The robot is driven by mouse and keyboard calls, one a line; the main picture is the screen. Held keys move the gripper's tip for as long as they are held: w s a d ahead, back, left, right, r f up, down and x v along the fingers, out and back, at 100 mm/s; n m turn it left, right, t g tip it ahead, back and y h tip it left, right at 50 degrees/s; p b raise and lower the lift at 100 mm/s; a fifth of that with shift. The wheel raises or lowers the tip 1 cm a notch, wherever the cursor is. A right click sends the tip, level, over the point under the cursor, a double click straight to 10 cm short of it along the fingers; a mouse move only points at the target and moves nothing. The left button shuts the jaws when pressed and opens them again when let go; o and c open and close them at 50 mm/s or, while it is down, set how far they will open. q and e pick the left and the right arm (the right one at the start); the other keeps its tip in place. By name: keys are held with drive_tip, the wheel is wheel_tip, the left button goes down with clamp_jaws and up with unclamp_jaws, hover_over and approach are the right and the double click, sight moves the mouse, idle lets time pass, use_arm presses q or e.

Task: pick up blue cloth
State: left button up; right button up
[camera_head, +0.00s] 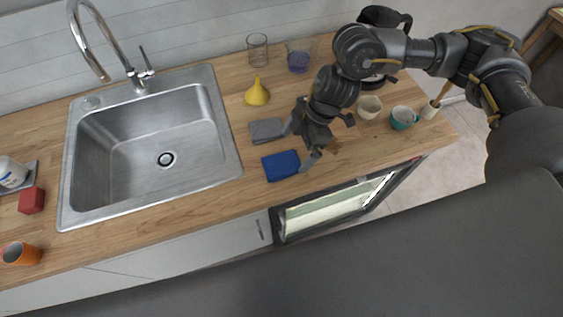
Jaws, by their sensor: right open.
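The blue cloth (281,165) lies folded flat on the wooden counter, to the right of the sink. My right gripper (319,160) is open and empty, just right of the cloth, with one fingertip close to the cloth's right edge. I cannot tell whether that fingertip touches the cloth or hangs above it. My left gripper is not in view.
A grey folded cloth (266,130) lies behind the blue one. A yellow funnel (257,93), a cream cup (369,107) and a teal mug (403,118) stand around my right arm. The sink (222,165) is at left. An opened appliance (330,212) shows below the counter edge.

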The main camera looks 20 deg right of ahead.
sight(289, 160)
drive_tip(key=shift+s+a+f+p, duration=0.15)
drive_tip(key=shift+s+f+p, duration=0.05)
drive_tip(key=shift+f+p, duration=0.15)
drive_tip(key=p+x, duration=0.1)
drive_tip(key=x, duration=0.2)
drive_tip(key=shift+f, duration=0.3)
drive_tip(key=shift+a+f, duration=0.15)
drive_tip(key=shift+f, duration=0.2)
drive_tip(key=c, duration=1.1)
